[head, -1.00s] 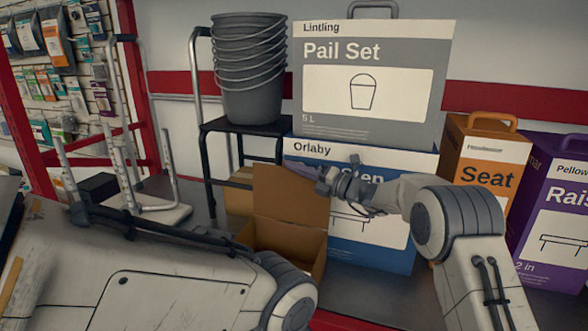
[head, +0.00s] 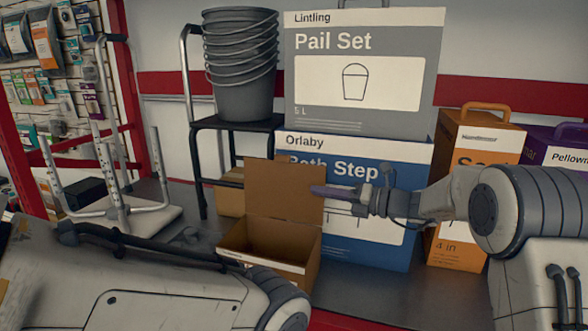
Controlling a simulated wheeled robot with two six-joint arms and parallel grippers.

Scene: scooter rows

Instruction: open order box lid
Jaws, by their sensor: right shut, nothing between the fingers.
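The order box (head: 305,272) is a brown cardboard box on the dark shelf, low in the middle of the head view. Its lid (head: 283,190) stands about upright at the back, and the inside of the box shows. My right gripper (head: 318,191) comes in from the right, shut and empty. Its fingertips are at the lid's right edge, overlapping it slightly in the picture; I cannot tell whether they touch. My left arm crosses the lower left and hides part of the box's front. My left gripper is not in view.
A blue Bath Step carton (head: 365,245) stands close behind and right of the box, with a grey Pail Set carton (head: 405,105) on top. An orange carton (head: 470,240) is farther right. A black stool (head: 238,123) bears stacked pails (head: 241,90). Bare shelf (head: 375,287) lies right of the box.

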